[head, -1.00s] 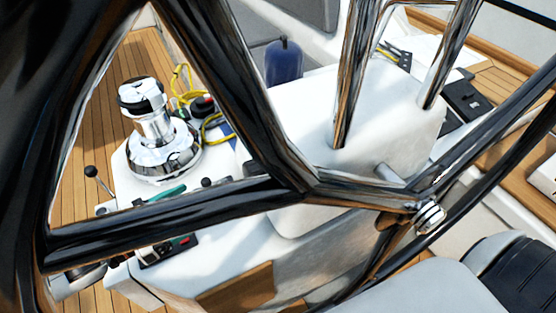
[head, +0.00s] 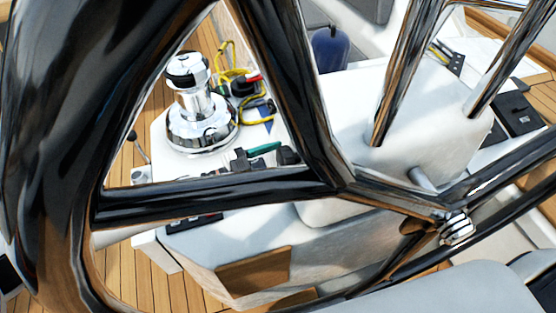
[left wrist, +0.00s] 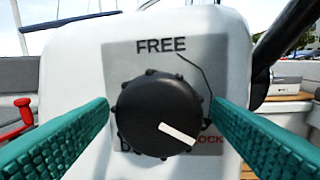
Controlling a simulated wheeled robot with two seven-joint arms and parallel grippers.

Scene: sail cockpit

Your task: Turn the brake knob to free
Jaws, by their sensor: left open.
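The brake knob (left wrist: 158,112) is round, black and ribbed, in the middle of the left wrist view. Its white pointer slants to the lower right, at the red LOCK label (left wrist: 209,139). The FREE label (left wrist: 161,45) is above the knob; lettering below is mostly hidden by it. My left gripper (left wrist: 161,101) is open, its teal fingers on either side of the knob, with a narrow gap showing at each side. In the head view a teal finger of the left gripper (head: 264,149) shows behind the wheel frame; the rest is largely hidden. My right gripper is not seen.
The dark steering wheel (head: 215,187) crosses the near side of the head view. A chrome winch (head: 200,125) stands beyond it, with yellow rope (head: 232,62) behind. Steel posts (head: 408,70) rise from the white console (head: 425,135). A red handle (left wrist: 18,120) is left of the knob.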

